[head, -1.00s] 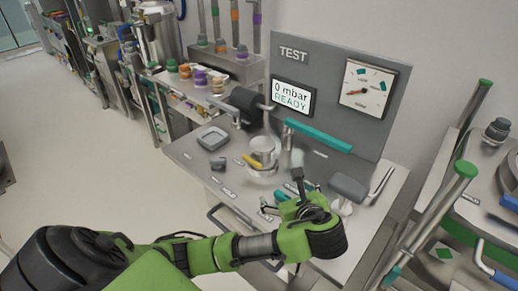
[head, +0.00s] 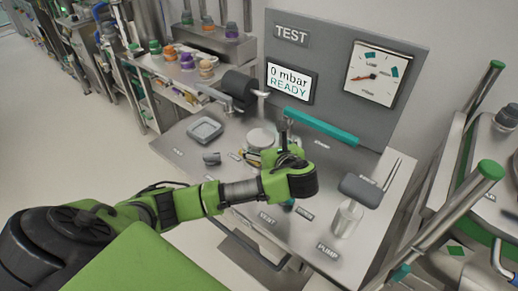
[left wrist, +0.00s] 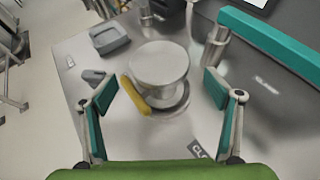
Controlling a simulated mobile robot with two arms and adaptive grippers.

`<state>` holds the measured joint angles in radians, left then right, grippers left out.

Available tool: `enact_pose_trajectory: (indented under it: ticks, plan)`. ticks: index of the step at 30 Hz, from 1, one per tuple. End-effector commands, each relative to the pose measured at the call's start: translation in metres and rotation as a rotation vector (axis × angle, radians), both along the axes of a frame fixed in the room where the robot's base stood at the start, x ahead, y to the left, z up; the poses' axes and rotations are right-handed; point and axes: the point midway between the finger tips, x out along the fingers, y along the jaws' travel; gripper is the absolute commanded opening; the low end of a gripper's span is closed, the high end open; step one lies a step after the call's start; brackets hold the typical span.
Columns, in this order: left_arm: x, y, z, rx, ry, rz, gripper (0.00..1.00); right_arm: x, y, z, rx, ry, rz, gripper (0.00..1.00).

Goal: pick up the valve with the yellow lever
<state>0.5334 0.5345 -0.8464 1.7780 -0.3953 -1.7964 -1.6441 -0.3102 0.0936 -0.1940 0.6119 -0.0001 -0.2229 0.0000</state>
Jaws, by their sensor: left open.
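The valve is a round silver metal body (left wrist: 160,66) with a yellow lever (left wrist: 135,95) on its left side in the left wrist view. It stands upright on the metal bench. In the head view the valve (head: 261,138) is partly hidden behind my left gripper (head: 284,136). My left gripper also shows in the left wrist view (left wrist: 162,98), with its teal-padded fingers spread on either side of the valve's near part. I see no contact between the fingers and the valve. My right gripper is not in view.
A teal bar (head: 321,127) runs along the bench's back, below the TEST panel (head: 350,50) with a screen and a dial. A grey square tray (head: 205,130) lies to the left. A grey-headed pump (head: 360,190) stands to the right.

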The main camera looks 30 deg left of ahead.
Motion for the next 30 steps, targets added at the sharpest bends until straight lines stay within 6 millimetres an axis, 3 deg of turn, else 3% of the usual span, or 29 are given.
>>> enact_pose_trajectory:
  ticks: [7,12,20,28,30]
  plan:
    - [0.016,0.023,-0.011,0.002,0.003,0.003,0.82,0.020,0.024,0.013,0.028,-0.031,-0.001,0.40]
    - [0.027,0.036,-0.021,0.000,0.000,0.001,0.82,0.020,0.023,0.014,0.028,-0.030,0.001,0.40]
    - [0.029,0.037,-0.023,-0.001,0.000,-0.001,0.82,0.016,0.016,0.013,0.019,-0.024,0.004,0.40]
    - [0.029,0.037,-0.023,-0.001,0.000,-0.001,0.12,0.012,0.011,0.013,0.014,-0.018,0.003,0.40]
    - [0.030,0.038,-0.019,0.001,-0.007,0.000,0.11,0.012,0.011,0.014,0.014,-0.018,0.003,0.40]
